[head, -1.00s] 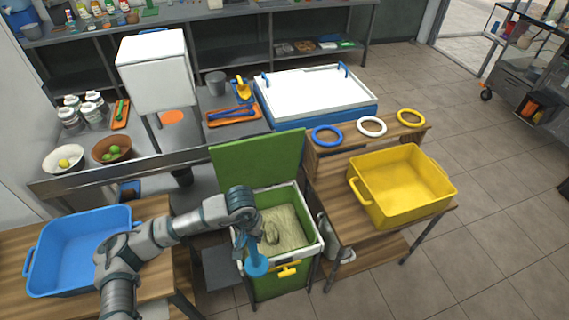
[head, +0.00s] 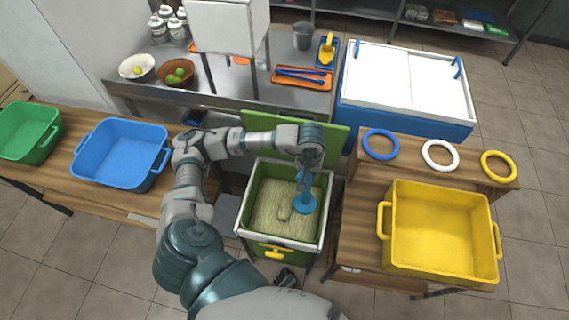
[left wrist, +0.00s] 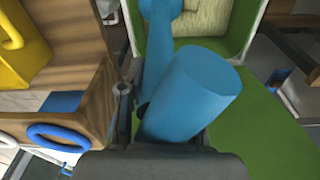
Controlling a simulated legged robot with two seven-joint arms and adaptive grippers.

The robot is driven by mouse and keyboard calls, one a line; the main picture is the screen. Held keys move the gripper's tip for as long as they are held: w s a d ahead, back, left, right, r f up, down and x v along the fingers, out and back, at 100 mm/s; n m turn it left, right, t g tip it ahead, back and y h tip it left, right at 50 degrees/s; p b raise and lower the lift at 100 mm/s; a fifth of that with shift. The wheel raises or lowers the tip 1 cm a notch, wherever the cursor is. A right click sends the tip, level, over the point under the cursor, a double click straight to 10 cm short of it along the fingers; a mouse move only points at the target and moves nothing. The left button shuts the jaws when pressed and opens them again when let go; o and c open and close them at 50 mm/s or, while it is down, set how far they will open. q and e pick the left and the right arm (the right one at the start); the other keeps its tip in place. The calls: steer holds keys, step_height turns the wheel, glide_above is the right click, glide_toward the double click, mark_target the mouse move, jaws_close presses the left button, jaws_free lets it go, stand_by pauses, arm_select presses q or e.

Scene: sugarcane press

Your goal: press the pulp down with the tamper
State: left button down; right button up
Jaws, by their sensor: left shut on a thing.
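My left gripper (head: 307,172) is shut on the blue tamper (head: 305,203), which hangs with its round foot downward over the right part of the bin. The tamper's thick handle (left wrist: 195,95) fills the middle of the left wrist view. Beige pulp (head: 268,212) lies in the green bin with a white rim (head: 238,229), with a small lump near its middle. The pulp also shows at the top of the left wrist view (left wrist: 203,22). I cannot tell whether the tamper's foot touches the pulp. My right gripper is not clearly seen.
The bin's green lid (head: 334,142) stands open behind. A yellow tub (head: 440,275) and coloured rings stand on the wooden table at right. Blue (head: 120,152) and green tubs (head: 28,132) are at left. A white box (head: 227,25) rises behind my arm.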

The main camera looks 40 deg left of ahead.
arm_select(q)
steer(key=s+a+r+n+p, duration=0.3)
steer(key=s+a+n, duration=0.1)
steer(key=s+a, duration=0.1)
arm_select(e)
steer(key=s+d+f, duration=0.2)
steer(key=s+f, duration=0.4)
steer(key=f, duration=0.2)
arm_select(q)
step_height(320, 180, down, 13)
steer(key=b, duration=0.6)
steer(key=shift+a+r+y, duration=0.2)
steer(key=shift+a+y, duration=0.2)
steer(key=shift+a, duration=0.05)
arm_select(e)
steer(key=w+r, duration=0.3)
steer(key=r, duration=0.4)
steer(key=w+a+r, duration=0.1)
steer(key=w+r, duration=0.3)
steer(key=r, duration=0.3)
steer(key=shift+a, duration=0.3)
steer(key=shift+w, duration=0.1)
arm_select(q)
steer(key=shift+f, duration=0.2)
arm_select(e)
steer(key=shift+f, duration=0.2)
